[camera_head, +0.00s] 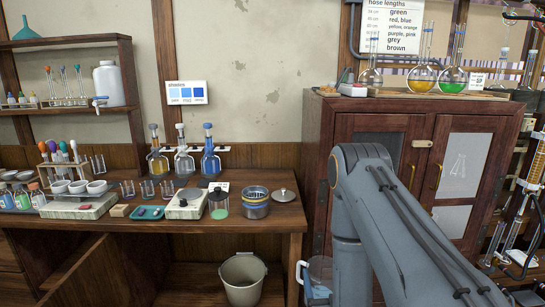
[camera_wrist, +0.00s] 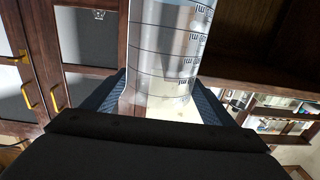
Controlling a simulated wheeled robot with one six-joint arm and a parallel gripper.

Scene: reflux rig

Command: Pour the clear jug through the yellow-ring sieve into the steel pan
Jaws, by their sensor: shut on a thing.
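The clear jug (camera_wrist: 165,50), with dark graduation lines and "ml" marks, is between the two dark fingers of my gripper (camera_wrist: 155,98), which is shut on it. Some pale contents show inside the jug, but their level is unclear. In the head view part of the clear jug (camera_head: 319,272) shows low beside my arm, right of the bench; my arm hides the rest and the gripper. The steel pan (camera_head: 255,212) stands near the bench's right end. A sieve with a yellowish ring (camera_head: 256,198) appears to sit at its top; the details are small.
A round lid (camera_head: 284,195) lies right of the pan. A green-bottomed beaker (camera_head: 219,206) and a white hotplate box (camera_head: 186,204) stand left of it. Blue, clear and yellow flasks stand behind. A bucket (camera_head: 243,278) is below. A wooden cabinet (camera_head: 388,150) rises at right.

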